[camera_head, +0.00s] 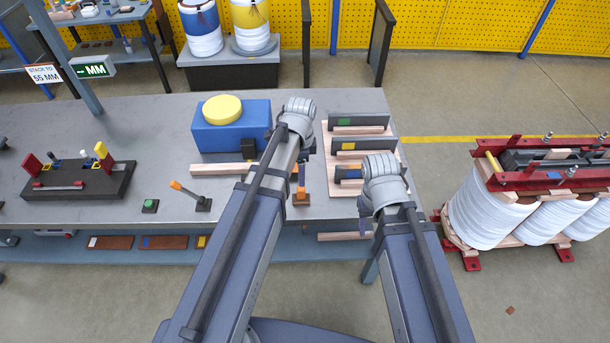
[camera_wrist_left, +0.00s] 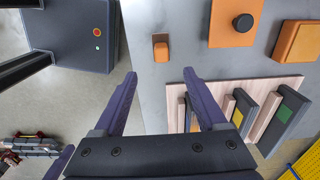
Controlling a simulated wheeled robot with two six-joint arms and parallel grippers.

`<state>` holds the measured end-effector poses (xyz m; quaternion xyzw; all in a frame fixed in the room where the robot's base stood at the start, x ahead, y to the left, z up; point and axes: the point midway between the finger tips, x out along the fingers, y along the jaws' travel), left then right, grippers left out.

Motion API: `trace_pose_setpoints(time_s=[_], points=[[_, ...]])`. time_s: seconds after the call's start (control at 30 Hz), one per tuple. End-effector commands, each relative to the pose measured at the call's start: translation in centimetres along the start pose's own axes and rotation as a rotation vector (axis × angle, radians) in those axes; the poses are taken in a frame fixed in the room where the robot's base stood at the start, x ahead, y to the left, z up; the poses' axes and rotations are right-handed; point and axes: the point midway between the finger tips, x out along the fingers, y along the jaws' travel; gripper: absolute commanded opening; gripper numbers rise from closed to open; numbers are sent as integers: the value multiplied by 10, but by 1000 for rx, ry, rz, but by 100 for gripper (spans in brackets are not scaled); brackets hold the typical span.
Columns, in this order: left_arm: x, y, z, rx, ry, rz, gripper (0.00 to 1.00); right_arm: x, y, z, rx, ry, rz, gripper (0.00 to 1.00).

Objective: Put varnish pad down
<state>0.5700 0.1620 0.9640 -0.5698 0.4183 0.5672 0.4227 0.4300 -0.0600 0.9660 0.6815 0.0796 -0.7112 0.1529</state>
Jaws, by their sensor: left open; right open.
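The varnish pad appears to be the small upright piece with an orange handle (camera_head: 301,178) and a brown foot (camera_head: 302,200), standing near the table's front edge. In the left wrist view a small orange block (camera_wrist_left: 161,52), likely its handle, lies just beyond the gap between my left fingertips. My left gripper (camera_wrist_left: 160,76) is open with nothing held between its fingers; in the head view its fingers are mostly hidden by my wrist. My right gripper (camera_head: 363,212) is open beside the table's right front edge, its fingers partly hidden.
A pale rack (camera_head: 386,132) of grey bars with green and yellow labels stands right of the pad. A blue box (camera_head: 222,138) with a yellow disc stands behind left. An orange-tipped lever (camera_head: 190,194) and green button (camera_head: 149,204) are left. Wound coils (camera_head: 487,208) stand at right.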

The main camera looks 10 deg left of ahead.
Motion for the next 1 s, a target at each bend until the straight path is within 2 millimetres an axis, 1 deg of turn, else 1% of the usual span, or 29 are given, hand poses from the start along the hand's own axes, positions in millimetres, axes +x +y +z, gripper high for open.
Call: trace_pose_setpoints(time_s=[0.07, 0.17, 0.2, 0.3, 0.4, 0.5, 0.6, 0.7, 1.0], points=[[0, 16, -7, -56, -7, 3, 74, 1, 0, 0, 0, 0, 0, 50], [0, 47, -21, -206, -26, 4, 74, 1, 0, 0, 0, 0, 0, 50], [0, 61, -27, -281, -35, 2, 74, 1, 0, 0, 0, 0, 0, 50], [0, 95, -39, -472, -58, -6, 74, 1, 0, 0, 0, 0, 0, 50], [-1, 124, -47, -644, -77, -19, 74, 1, 0, 0, 0, 0, 0, 50], [-2, 145, -52, -783, -90, -34, 74, 0, 0, 0, 0, 0, 0, 50], [-2, 158, -54, -877, -98, -46, 74, 0, 0, 0, 0, 0, 0, 50], [-2, 164, -56, -928, -102, -52, 74, 0, 0, 0, 0, 0, 0, 50], [-2, 164, -56, -943, -102, -54, 74, 0, 0, 0, 0, 0, 0, 50]])
